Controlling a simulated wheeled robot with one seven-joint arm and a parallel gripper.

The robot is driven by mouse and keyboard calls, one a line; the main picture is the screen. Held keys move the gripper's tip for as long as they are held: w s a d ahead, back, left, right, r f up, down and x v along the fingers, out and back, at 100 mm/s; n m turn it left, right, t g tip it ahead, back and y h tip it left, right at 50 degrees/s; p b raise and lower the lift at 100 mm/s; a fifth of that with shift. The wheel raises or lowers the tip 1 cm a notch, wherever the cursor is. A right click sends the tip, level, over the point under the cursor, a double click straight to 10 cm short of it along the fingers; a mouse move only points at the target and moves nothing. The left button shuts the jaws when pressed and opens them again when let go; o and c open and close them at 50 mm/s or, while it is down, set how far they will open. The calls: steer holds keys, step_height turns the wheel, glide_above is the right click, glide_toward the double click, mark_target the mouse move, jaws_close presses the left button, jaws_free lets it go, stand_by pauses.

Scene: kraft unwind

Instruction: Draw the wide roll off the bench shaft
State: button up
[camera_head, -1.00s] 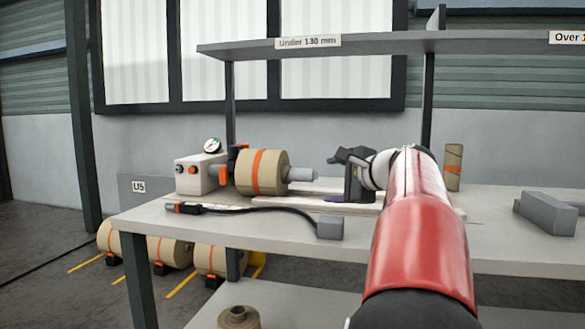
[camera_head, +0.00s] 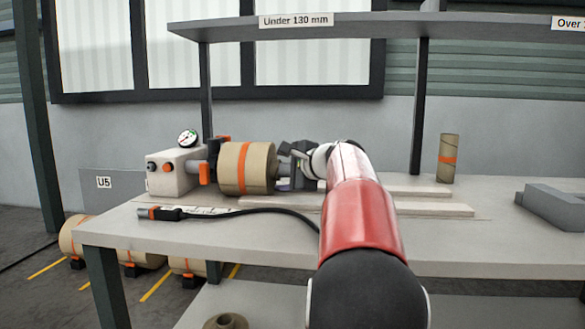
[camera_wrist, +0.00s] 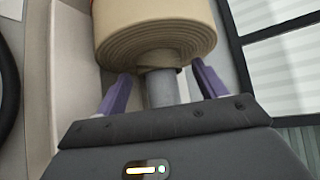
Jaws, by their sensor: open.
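The wide roll (camera_head: 247,167), brown kraft with an orange band, sits on the bench shaft in the head view. The shaft (camera_head: 196,167) comes out of a pale box with a gauge and buttons. In the wrist view the roll's layered end face (camera_wrist: 155,40) is close ahead, and the grey shaft end (camera_wrist: 161,88) sticks out of it. My gripper (camera_wrist: 160,85) is open, its purple fingers on either side of the shaft end, with gaps visible on both sides. In the head view my gripper (camera_head: 290,172) is at the roll's right end, partly hidden by my wrist.
A black hose (camera_head: 270,211) lies along the bench front (camera_head: 450,245). A slim brown roll (camera_head: 448,158) stands upright at the right, near a grey block (camera_head: 552,205). A shelf (camera_head: 350,24) spans above. More rolls (camera_head: 140,252) lie on the floor at left.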

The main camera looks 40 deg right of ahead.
steer(key=shift+w, duration=0.25)
jaws_close()
steer(key=c, duration=0.6)
jaws_free()
steer(key=c, duration=0.7)
steer(key=shift+s+d+f, duration=0.1)
steer(key=shift+s+d, duration=1.6)
steer(key=shift+s, duration=0.25)
steer(key=shift+s+d, duration=1.65)
steer(key=shift+s, duration=0.25)
